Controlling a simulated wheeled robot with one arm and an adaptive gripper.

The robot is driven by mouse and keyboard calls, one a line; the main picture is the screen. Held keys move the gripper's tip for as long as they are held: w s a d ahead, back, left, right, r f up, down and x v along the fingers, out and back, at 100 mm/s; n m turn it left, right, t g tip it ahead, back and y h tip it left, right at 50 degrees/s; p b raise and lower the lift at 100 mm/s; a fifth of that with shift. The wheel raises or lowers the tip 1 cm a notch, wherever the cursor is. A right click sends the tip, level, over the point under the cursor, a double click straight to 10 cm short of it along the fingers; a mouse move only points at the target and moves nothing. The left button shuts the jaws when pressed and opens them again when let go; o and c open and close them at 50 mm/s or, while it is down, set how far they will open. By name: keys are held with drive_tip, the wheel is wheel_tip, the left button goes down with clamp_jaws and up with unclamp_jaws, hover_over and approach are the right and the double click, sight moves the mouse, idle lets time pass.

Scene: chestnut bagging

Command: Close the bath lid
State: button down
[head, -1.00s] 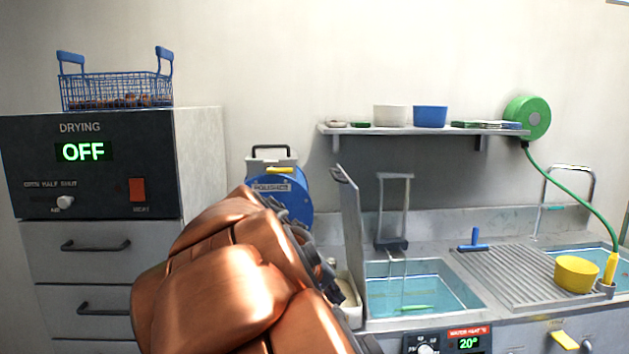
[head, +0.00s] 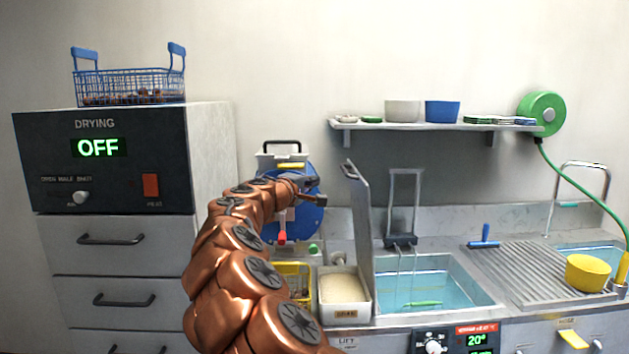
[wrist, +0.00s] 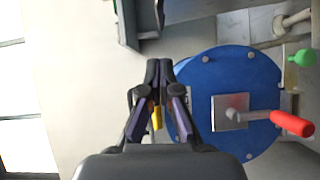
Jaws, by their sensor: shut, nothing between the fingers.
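The bath lid (head: 363,235) is a thin grey panel standing upright at the left edge of the bath, with a dark handle (head: 349,170) at its top. The bath (head: 455,310) is open, with blue water and a green item in it. My gripper (head: 322,190) is shut and empty, in front of the blue polisher and a little left of the lid's top, apart from it in the picture. In the wrist view my gripper's fingers (wrist: 160,66) are together. I cannot tell whether the lid shows in the wrist view.
The polisher (head: 310,225) with a red-handled crank (wrist: 290,123) is behind my gripper. A white tub (head: 345,312) and a yellow basket (head: 298,270) are left of the lid. A wire lifter (head: 401,242) stands at the bath's back edge. A shelf (head: 430,126) hangs above.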

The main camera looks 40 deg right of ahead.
drive_tip(key=d+p, duration=0.4)
drive_tip(key=d, duration=0.6)
drive_tip(key=shift+w+d+f, duration=0.3)
drive_tip(key=shift+w, duration=0.05)
